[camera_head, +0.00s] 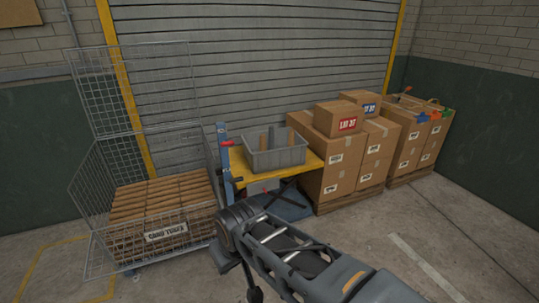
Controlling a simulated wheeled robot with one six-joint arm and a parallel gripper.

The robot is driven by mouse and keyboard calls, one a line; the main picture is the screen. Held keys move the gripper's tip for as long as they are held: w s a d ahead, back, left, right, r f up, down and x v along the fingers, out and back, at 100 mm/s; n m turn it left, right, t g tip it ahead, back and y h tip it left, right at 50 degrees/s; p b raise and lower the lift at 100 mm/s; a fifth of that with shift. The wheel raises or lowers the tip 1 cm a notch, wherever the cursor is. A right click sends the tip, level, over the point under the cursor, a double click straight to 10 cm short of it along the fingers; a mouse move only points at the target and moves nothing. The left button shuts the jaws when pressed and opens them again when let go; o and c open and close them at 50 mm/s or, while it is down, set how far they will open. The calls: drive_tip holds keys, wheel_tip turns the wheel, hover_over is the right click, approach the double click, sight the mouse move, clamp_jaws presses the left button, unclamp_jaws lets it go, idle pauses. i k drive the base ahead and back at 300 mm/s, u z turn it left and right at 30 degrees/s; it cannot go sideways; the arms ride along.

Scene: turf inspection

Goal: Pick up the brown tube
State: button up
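Brown tubes show in two places. A wire cage (88,203) at the left holds a stack of many brown tubes (160,195), with a sign that reads as card tubes. A grey bin (277,160) stands on a yellow-topped lift table (243,170) in the middle. My arm reaches in from the bottom right, below the table. I cannot make out my gripper's fingers.
Brown cartons (340,165) are stacked on pallets right of the table, with more cartons (413,140) farther right. A closed roller shutter (255,60) is behind. Open concrete floor (460,240) lies at the right, and some at the lower left.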

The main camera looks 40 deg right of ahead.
sight(262, 137)
drive_tip(key=z, duration=0.7)
drive_tip(key=i, duration=0.75)
drive_tip(key=z, duration=1.1)
drive_tip(key=i, duration=0.95)
drive_tip(key=u, duration=0.35)
drive_tip(key=i, duration=1)
drive_tip(key=u, duration=0.85)
drive_tip(key=i, duration=0.25)
drive_tip(key=u, duration=0.15)
